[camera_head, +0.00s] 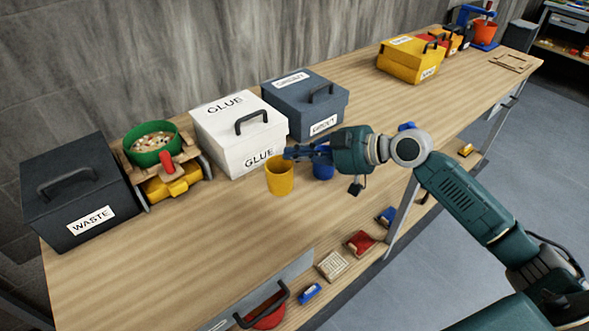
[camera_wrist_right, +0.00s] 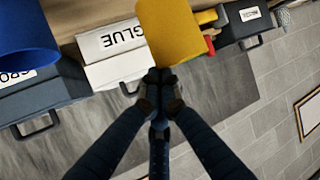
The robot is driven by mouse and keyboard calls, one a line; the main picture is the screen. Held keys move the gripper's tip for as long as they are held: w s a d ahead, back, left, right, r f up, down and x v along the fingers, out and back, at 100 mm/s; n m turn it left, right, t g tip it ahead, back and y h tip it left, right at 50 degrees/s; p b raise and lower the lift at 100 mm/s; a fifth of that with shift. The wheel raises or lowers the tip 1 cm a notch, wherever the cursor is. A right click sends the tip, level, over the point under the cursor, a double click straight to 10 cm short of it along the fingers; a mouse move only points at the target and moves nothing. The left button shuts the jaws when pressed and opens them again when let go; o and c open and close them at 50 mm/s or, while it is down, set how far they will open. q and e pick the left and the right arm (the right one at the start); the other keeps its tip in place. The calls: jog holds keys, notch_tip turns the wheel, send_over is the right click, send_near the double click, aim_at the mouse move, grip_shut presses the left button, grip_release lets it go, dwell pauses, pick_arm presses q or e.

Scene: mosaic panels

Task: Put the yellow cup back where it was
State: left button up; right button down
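The yellow cup (camera_head: 280,178) stands upright in front of the white glue box, on or just above the table; I cannot tell which. My right gripper (camera_head: 288,153) reaches in from the right, its fingertips at the cup's rim. In the right wrist view the yellow cup (camera_wrist_right: 172,32) fills the space at the fingertips (camera_wrist_right: 159,76), which are drawn together at its edge and appear shut on its wall. A blue cup (camera_head: 322,171) stands just right of it, partly hidden by the gripper. My left gripper is not in view.
The glue box (camera_head: 223,152), grey box (camera_head: 290,114) and dark waste box (camera_head: 55,205) line the wall. A green bowl (camera_head: 152,158) sits on a wooden stand beside the waste box. The tabletop (camera_head: 200,255) in front is clear. A yellow box (camera_head: 398,72) stands farther back.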

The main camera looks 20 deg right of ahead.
notch_tip(320, 180, down, 6)
jog(key=shift+f+p, duration=0.1)
jog(key=shift+p, duration=0.25)
jog(key=shift+d, duration=0.1)
jog(key=c, duration=2)
grip_release()
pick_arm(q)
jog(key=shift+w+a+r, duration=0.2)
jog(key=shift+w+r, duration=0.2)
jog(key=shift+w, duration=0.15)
